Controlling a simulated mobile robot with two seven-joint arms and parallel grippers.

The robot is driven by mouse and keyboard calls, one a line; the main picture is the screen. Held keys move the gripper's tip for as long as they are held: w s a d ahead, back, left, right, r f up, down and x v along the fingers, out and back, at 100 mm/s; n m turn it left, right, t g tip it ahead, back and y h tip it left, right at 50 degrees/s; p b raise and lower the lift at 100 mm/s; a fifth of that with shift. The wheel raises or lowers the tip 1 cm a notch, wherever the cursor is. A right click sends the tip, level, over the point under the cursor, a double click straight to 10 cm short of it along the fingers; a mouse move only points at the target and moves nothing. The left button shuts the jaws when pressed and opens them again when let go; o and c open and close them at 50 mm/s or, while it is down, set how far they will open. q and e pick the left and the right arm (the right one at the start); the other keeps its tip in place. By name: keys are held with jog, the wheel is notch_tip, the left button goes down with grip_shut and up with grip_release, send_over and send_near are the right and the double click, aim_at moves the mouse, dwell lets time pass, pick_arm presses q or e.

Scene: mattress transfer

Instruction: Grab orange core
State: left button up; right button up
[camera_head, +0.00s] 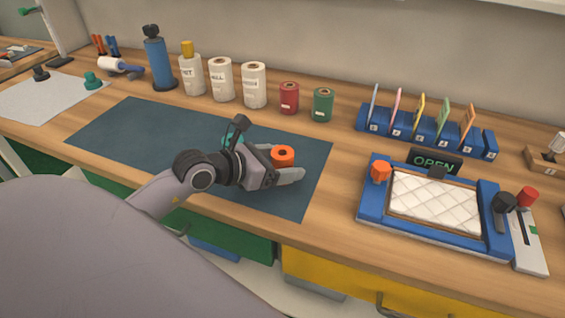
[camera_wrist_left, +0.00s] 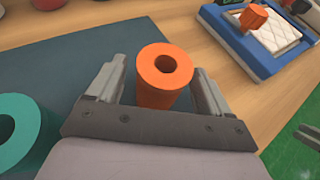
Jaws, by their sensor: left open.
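The orange core (camera_head: 283,153) is a short hollow cylinder standing upright on the dark mat (camera_head: 120,130). In the left wrist view the orange core (camera_wrist_left: 164,80) stands between the two fingers of my left gripper (camera_wrist_left: 162,90). The fingers are open, one on each side, with a gap at least on the right. In the head view my left gripper (camera_head: 283,172) reaches the core from the left, and its near finger lies in front of the core's base.
A teal core (camera_wrist_left: 15,130) stands left of my left gripper, mostly hidden in the head view. A blue frame (camera_head: 372,210) with a quilted white pad (camera_head: 435,203) sits to the right. Several rolls and bottles, including a red roll (camera_head: 289,98), line the back.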

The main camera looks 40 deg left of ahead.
pick_arm(q)
jog(key=shift+x, duration=1.1)
jog(key=c, duration=1)
jog(key=shift+c, duration=0.2)
jog(key=shift+r, duration=0.1)
